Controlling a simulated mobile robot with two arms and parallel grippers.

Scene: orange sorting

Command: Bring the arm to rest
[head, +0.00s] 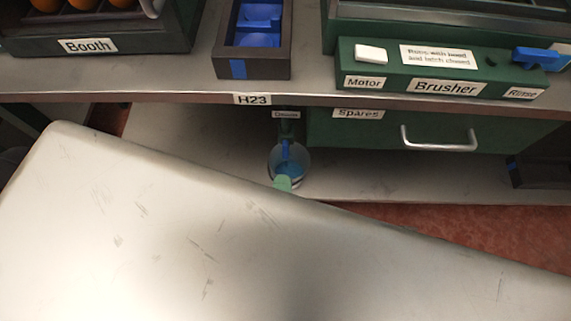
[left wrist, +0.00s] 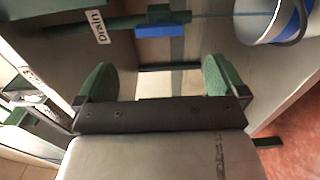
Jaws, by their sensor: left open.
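My left gripper shows in the left wrist view (left wrist: 157,82) with its two green fingers spread apart and nothing between them. In the head view only a green fingertip (head: 283,184) shows past my pale arm, in front of the bucket below the bench. A blue valve handle (left wrist: 160,30) on the green drain pipe is just beyond the fingers, apart from them as far as I can tell. The bucket (left wrist: 258,22) is at the upper right of the wrist view. My right gripper is in neither view.
The bench edge (head: 170,98) runs above the lower shelf (head: 410,182). The Brusher panel (head: 385,75), the Booth (head: 120,40) and a dark tray with blue inside (head: 228,70) stand on the bench. The Spares drawer (head: 340,132) has a metal handle.

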